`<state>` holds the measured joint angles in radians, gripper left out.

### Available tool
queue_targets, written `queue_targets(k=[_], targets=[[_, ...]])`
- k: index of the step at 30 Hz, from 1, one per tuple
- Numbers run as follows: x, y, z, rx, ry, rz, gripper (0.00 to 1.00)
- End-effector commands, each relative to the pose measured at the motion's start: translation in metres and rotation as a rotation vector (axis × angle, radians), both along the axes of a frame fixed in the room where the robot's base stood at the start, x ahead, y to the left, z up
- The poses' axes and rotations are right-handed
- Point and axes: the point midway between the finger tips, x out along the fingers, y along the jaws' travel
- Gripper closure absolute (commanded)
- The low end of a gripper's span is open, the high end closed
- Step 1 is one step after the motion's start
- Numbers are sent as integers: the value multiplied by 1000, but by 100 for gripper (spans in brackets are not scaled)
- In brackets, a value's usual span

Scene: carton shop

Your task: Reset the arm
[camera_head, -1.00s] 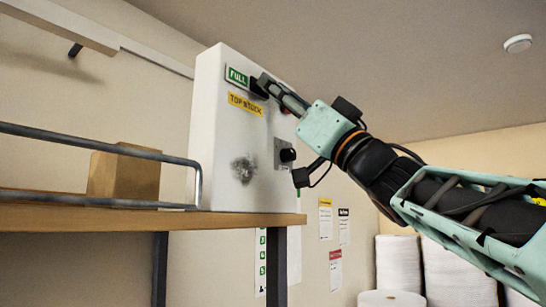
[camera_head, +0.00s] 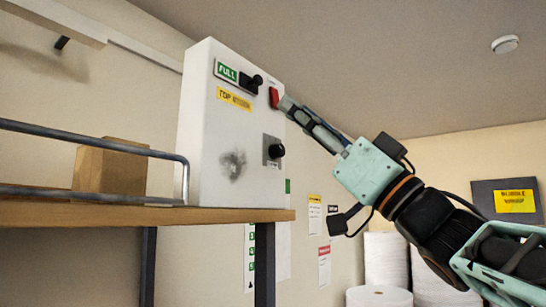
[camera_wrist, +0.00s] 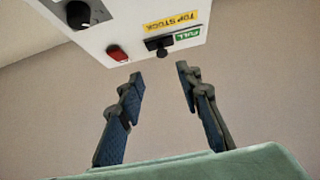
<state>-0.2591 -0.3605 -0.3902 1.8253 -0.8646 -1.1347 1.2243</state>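My gripper (camera_head: 287,104) is just right of the white control box (camera_head: 212,150), its tips near the box's edge beside the red switch (camera_head: 273,97). In the wrist view my gripper (camera_wrist: 158,75) has its two fingers spread apart with nothing between them. The box bears a black lever (camera_head: 251,83) by the green FULL label (camera_head: 226,72), a yellow TOP STOCK label (camera_head: 234,99) and a black knob (camera_head: 275,151) lower down. The red switch also shows in the wrist view (camera_wrist: 118,53), beyond the left finger.
The box stands on a wooden shelf (camera_head: 120,213) with a metal rail (camera_head: 90,142). A brown carton (camera_head: 110,168) sits left of it. White rolls (camera_head: 387,262) stand below right. The space around my arm at upper right is clear.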

Motion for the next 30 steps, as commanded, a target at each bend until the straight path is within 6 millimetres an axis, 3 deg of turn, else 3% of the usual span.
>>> queue_targets(k=[6,23,26,30], targets=[[-7,-10,-12,0,-1,-1,68],[-7,-11,-13,2,2,-6,68],[1,-18,-16,17,25,-52,68],[31,-42,-37,54,127,-212,68]])
